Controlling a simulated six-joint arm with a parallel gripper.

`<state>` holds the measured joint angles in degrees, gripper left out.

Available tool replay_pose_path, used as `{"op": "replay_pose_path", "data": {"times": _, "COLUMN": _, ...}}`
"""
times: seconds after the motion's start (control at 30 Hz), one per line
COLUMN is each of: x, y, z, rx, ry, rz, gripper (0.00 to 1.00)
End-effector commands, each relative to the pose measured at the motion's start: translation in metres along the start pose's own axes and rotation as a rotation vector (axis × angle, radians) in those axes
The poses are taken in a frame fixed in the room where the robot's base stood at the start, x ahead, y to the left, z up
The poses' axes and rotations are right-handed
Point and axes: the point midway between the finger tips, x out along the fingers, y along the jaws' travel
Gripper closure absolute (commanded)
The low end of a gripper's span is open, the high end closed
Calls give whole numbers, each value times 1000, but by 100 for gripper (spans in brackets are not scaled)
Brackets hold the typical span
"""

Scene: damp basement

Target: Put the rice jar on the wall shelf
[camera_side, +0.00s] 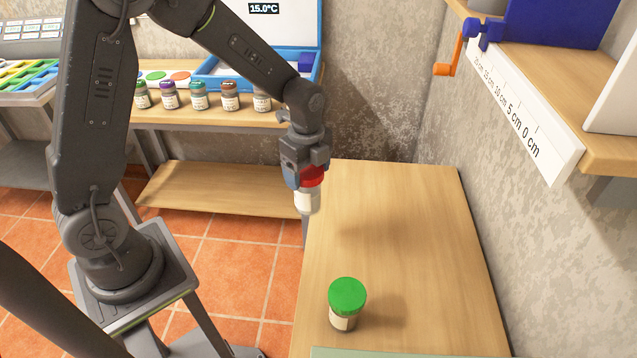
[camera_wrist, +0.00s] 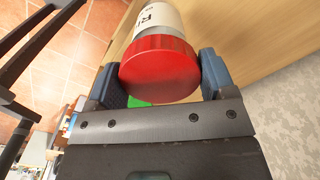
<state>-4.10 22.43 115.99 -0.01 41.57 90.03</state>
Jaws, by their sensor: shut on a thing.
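The rice jar (camera_side: 307,199) is a white jar with a red lid, held upright or nearly so above the left back edge of the wooden table. In the wrist view the jar (camera_wrist: 160,22) shows its red lid towards me and a label partly reading "RI"; the rest is hidden. My gripper (camera_side: 308,176) is shut on the jar at its red lid, with a blue finger on each side. The wall shelf (camera_side: 560,97) is a wooden board on the right wall, higher than the jar and well to its right.
A green-lidded jar (camera_side: 347,302) stands on the front of the wooden table (camera_side: 420,235). The shelf carries a blue object (camera_side: 560,22), an orange crank (camera_side: 450,58) and a centimetre scale (camera_side: 525,115) along its edge. Several jars (camera_side: 199,96) line the back bench.

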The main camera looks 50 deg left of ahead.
Motion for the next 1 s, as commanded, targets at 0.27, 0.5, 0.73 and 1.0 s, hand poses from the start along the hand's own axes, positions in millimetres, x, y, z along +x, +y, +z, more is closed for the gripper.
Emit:
{"op": "replay_pose_path", "data": {"times": 0.27, "x": 16, "y": 0, "z": 8, "rx": -526, "ry": 0, "rz": 0, "gripper": 76}}
{"op": "replay_pose_path", "data": {"times": 0.5, "x": 30, "y": 1, "z": 15, "rx": -1029, "ry": 0, "rz": 1, "gripper": 76}}
{"op": "replay_pose_path", "data": {"times": 0.73, "x": 39, "y": 2, "z": 20, "rx": -1374, "ry": 0, "rz": 1, "gripper": 76}}
{"op": "replay_pose_path", "data": {"times": 1.0, "x": 28, "y": -14, "z": 12, "rx": -1500, "ry": 6, "rz": -6, "gripper": 76}}
